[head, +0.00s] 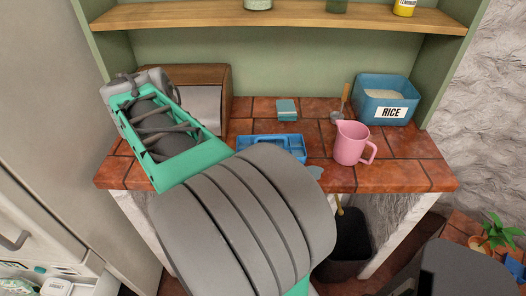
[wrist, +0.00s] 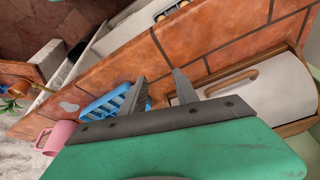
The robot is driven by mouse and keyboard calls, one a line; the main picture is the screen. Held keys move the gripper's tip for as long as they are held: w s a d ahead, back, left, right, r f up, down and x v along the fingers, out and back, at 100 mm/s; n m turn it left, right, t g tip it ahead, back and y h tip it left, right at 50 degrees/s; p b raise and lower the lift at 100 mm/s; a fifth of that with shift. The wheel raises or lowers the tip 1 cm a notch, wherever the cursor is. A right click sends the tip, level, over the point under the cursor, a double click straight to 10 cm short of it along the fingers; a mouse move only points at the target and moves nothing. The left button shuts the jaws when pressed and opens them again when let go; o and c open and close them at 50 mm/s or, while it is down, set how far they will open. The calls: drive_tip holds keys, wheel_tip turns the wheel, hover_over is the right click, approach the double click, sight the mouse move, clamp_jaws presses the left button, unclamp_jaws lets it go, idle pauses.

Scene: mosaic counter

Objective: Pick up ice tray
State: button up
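The blue ice tray (head: 270,142) lies on the tiled counter near its front edge, right of my arm. My arm hides part of the tray's front in the head view. In the wrist view the tray (wrist: 101,107) shows left of the fingers, partly covered by the left finger and the gripper body. My gripper (wrist: 158,77) is open, with a gap between its two fingers and nothing between them. It is above the counter's left part, apart from the tray.
A wooden bread box (head: 203,76) stands behind my gripper at the left. A pink pitcher (head: 350,146) stands just right of the tray. A teal box (head: 287,109), a scoop (head: 338,113) and a blue rice bin (head: 385,96) stand farther back. A shelf (head: 290,16) hangs above.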

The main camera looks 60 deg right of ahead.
drive_tip(key=s+d+m+g, duration=0.2)
drive_tip(key=s+d+m, duration=0.3)
drive_tip(key=d+m, duration=0.3)
drive_tip(key=r+m+g, duration=0.2)
drive_tip(key=m, duration=0.4)
hover_over(272, 137)
drive_tip(key=w+a, duration=0.3)
drive_tip(key=x, duration=0.5)
drive_tip(key=s+x, duration=0.1)
drive_tip(key=x, duration=0.1)
drive_tip(key=shift+s+d, duration=0.1)
drive_tip(key=shift+d, duration=0.4)
drive_tip(key=shift+d+f, duration=0.15)
drive_tip(key=shift+f, duration=0.1)
clamp_jaws()
